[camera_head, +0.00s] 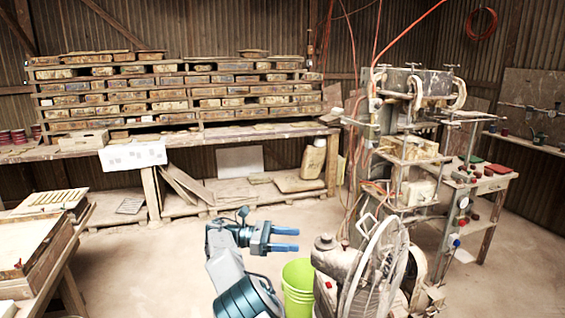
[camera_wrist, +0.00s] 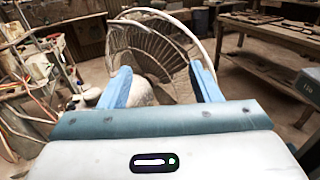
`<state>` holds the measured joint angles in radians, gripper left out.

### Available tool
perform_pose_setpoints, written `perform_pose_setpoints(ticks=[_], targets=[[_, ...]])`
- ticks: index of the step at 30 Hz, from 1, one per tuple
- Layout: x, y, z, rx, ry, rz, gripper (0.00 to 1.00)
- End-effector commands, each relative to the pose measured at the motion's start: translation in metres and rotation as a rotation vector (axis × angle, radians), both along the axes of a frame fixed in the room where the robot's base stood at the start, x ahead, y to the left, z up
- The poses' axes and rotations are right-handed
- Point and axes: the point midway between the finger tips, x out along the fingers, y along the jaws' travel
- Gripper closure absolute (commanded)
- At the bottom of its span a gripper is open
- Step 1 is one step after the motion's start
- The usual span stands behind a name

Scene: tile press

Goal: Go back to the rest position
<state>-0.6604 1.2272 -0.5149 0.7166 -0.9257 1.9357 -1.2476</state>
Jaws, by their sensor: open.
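My gripper (camera_head: 286,239) is raised in front of me, with its blue fingers pointing right in the head view. The fingers are apart with nothing between them. In the wrist view the gripper (camera_wrist: 163,88) also shows open and empty, with a large round wire guard (camera_wrist: 165,50) beyond the fingers. In the head view this guard (camera_head: 378,268) belongs to the machine to the right of the gripper, and the fingers look apart from it.
A lime-green bucket (camera_head: 298,285) stands on the floor beside my arm. The tile press (camera_head: 415,150) with hoses stands at right. A workbench (camera_head: 35,250) is at left. A long shelf of moulds (camera_head: 170,90) lines the back wall. The middle floor is clear.

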Motion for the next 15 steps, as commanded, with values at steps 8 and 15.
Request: perform_pose_setpoints(ticks=[8,15], targets=[[-0.002,-0.038,0.014,0.107,-0.044,-0.041,0.43],[-0.013,-0.079,0.025,0.244,-0.109,-0.093,0.43]])
